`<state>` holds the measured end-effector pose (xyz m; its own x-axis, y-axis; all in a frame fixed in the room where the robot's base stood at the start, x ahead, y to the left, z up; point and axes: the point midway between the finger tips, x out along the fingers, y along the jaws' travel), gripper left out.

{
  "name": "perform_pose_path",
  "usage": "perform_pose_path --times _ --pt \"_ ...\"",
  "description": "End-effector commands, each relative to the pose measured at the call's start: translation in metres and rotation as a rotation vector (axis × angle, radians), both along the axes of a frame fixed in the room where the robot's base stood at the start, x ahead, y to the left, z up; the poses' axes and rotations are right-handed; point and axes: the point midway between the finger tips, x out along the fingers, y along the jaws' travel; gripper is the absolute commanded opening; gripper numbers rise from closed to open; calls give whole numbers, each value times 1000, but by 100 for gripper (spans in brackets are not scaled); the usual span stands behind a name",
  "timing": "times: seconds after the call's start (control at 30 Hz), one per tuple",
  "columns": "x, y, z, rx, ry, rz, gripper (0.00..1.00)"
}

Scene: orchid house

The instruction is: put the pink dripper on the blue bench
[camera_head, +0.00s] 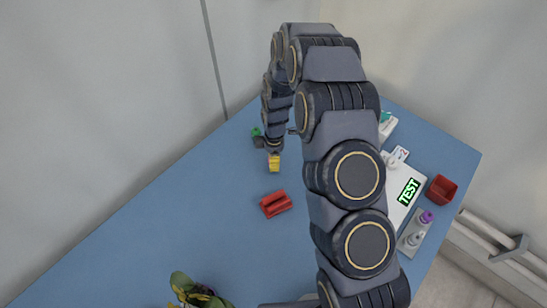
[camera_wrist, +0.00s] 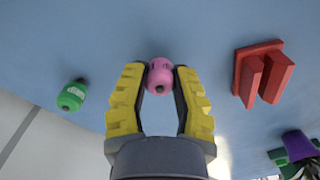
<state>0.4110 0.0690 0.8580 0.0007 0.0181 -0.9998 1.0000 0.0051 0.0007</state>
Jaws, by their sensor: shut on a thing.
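The pink dripper (camera_wrist: 160,76) is between the yellow fingertips of my gripper (camera_wrist: 158,84) in the wrist view. My gripper is shut on it, with a finger on each side. In the head view my gripper (camera_head: 274,166) is over the far left part of the blue bench (camera_head: 200,222), and I cannot make out the dripper there. The bench also fills most of the wrist view (camera_wrist: 110,40). Whether the dripper touches the bench or hangs just above it, I cannot tell.
A green dripper (camera_wrist: 72,95) lies to the left in the wrist view. A red block-like holder (camera_head: 276,204) sits nearby. A plant (camera_head: 195,291) is at the front; a TEST panel (camera_head: 408,191) and a red cup (camera_head: 441,190) are right. The bench's left middle is clear.

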Motion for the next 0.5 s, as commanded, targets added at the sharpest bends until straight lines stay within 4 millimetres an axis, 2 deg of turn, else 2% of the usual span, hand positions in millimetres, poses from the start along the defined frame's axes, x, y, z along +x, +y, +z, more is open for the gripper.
perform_pose_path --times 0.03,0.07,0.1,0.5 --pt "0 0 -2 0 1 0 6" --pt "0 0 -2 0 1 0 34" --pt "0 0 -2 0 1 1 47" --pt "0 0 3 0 -1 0 47"
